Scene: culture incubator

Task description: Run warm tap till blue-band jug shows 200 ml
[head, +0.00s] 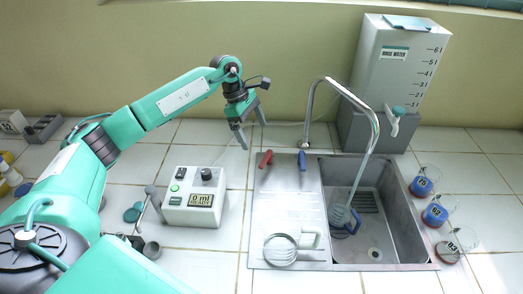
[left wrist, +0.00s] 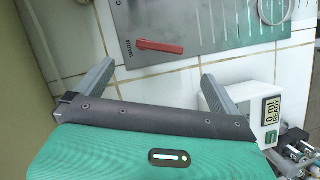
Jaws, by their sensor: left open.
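The red warm tap lever (head: 265,160) is at the back of the steel drainboard; the left wrist view shows it (left wrist: 160,46) beside a label that seems to read WARM. My left gripper (head: 253,136) is open and empty, above and just behind this lever, apart from it; its two fingers (left wrist: 158,72) show in the left wrist view. A clear jug with a blue band (head: 343,216) stands in the sink basin below the curved spout (head: 318,90). A pale streak joins spout and jug; I cannot tell whether it is running water. The jug's level is unreadable. My right gripper is out of view.
A blue lever (head: 302,160) is right of the red one. A white meter box (head: 192,197) reads 0 ml READY. Another clear jug (head: 280,250) is on the drainboard (head: 287,205). A large tank (head: 395,70) stands behind. Several coloured beakers (head: 434,215) stand right of the sink.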

